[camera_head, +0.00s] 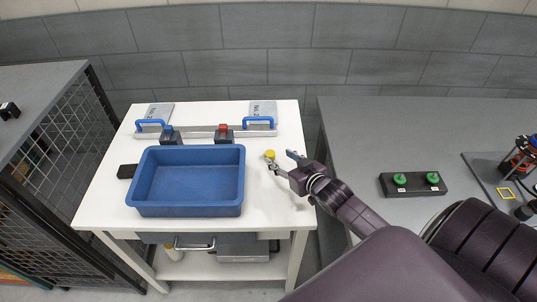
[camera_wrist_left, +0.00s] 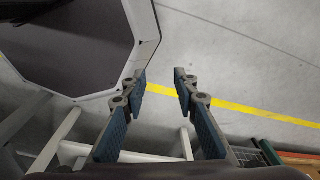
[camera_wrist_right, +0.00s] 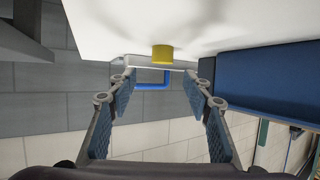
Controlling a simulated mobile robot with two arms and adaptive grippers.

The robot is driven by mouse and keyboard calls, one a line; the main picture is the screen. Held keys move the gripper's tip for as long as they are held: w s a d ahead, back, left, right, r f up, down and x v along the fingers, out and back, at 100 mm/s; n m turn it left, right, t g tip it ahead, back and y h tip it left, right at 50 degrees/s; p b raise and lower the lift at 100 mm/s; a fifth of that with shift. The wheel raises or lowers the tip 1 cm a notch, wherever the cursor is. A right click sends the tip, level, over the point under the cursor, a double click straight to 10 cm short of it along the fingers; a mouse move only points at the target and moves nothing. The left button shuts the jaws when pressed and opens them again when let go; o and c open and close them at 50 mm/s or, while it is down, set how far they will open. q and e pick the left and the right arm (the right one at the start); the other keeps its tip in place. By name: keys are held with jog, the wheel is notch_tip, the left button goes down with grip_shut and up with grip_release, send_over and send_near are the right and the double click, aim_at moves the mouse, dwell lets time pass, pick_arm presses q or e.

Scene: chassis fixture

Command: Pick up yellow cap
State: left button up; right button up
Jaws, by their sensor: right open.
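The small yellow cap (camera_head: 270,154) is on the white table (camera_head: 268,208), right of the blue bin. In the right wrist view the yellow cap (camera_wrist_right: 162,54) shows just beyond the fingertips, roughly centred between them. My right gripper (camera_head: 280,157) is open and empty, with its fingers close to the cap; whether one touches it I cannot tell. It also shows in the right wrist view (camera_wrist_right: 160,76). My left gripper (camera_wrist_left: 160,77) is open and empty above the floor in the left wrist view; it is outside the head view.
The blue bin (camera_head: 190,208) stands left of the cap. A white rail with blue handles (camera_head: 258,121) and a red-topped block (camera_head: 223,130) lies along the back. A grey table (camera_head: 370,130) with green knobs (camera_head: 400,178) is at the right. A mesh cage (camera_head: 50,160) stands left.

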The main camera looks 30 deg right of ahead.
aim_at(271, 154)
jog(key=shift+w+f, duration=0.1)
jog(key=shift+w, duration=0.15)
jog(key=shift+w+f, duration=0.15)
jog(key=shift+w, duration=0.1)
jog(key=p+x, duration=0.1)
jog(key=x, duration=0.3)
jog(key=shift+w+a+f, duration=0.15)
jog(key=shift+w+f, duration=0.05)
jog(key=shift+f, duration=0.1)
jog(key=shift+w+f, duration=0.1)
jog(key=shift+w, duration=0.05)
jog(key=shift+f, duration=0.1)
jog(key=c, duration=0.5)
pick_arm(q)
jog(key=shift+s+r, duration=0.3)
jog(key=shift+r, duration=0.4)
pick_arm(e)
jog(key=c, duration=0.3)
